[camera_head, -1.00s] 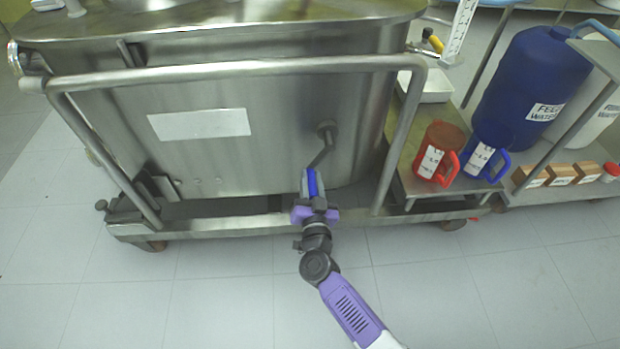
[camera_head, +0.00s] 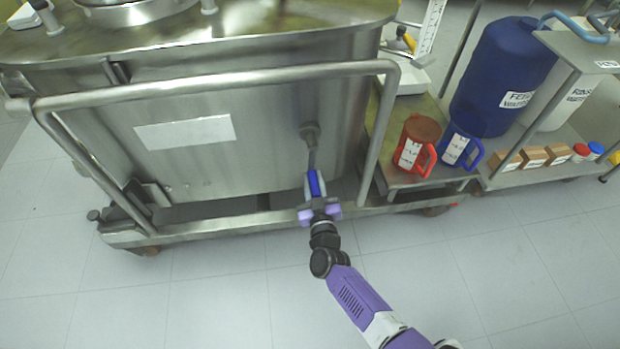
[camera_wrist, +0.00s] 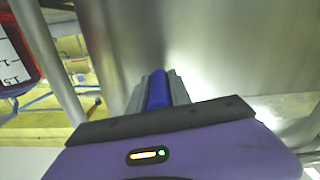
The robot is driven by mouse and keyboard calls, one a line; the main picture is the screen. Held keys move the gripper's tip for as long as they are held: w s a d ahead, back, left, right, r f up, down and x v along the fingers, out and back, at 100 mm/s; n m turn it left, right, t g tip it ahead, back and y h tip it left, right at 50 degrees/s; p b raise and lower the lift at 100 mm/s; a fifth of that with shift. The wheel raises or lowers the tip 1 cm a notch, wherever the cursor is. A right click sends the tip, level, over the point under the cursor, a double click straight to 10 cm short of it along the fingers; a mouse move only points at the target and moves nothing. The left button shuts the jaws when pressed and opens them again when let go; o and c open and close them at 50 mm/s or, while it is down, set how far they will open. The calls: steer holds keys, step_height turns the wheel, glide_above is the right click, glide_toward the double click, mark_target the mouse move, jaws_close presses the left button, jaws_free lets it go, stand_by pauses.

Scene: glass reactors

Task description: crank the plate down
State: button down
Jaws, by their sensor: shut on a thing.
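A crank sticks out from the front wall of a steel vessel (camera_head: 260,110). Its hub and grey arm (camera_head: 311,140) hang nearly straight down, with a blue handle (camera_head: 315,183) at the lower end. My gripper (camera_head: 314,188) is shut on the blue handle, just above the vessel's lower frame rail. In the wrist view the blue handle (camera_wrist: 157,90) lies between my two grey fingers, close to the steel wall. The crank's hub is out of the wrist view. No plate that the crank moves can be made out.
A bent steel guard rail (camera_head: 230,82) runs around the crank area. Right of it, a low shelf (camera_head: 400,178) holds a red jug (camera_head: 416,140) and a blue jug (camera_head: 462,148). A large blue drum (camera_head: 500,80) stands behind. The tiled floor in front is clear.

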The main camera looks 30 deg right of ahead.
steer(key=shift+s+d+f, duration=0.1)
steer(key=c, duration=1.2)
jaws_free()
steer(key=p+v, duration=0.2)
steer(key=v, duration=0.5)
steer(key=shift+p, duration=0.4)
steer(key=shift+s, duration=0.35)
steer(key=shift+s, duration=0.1)
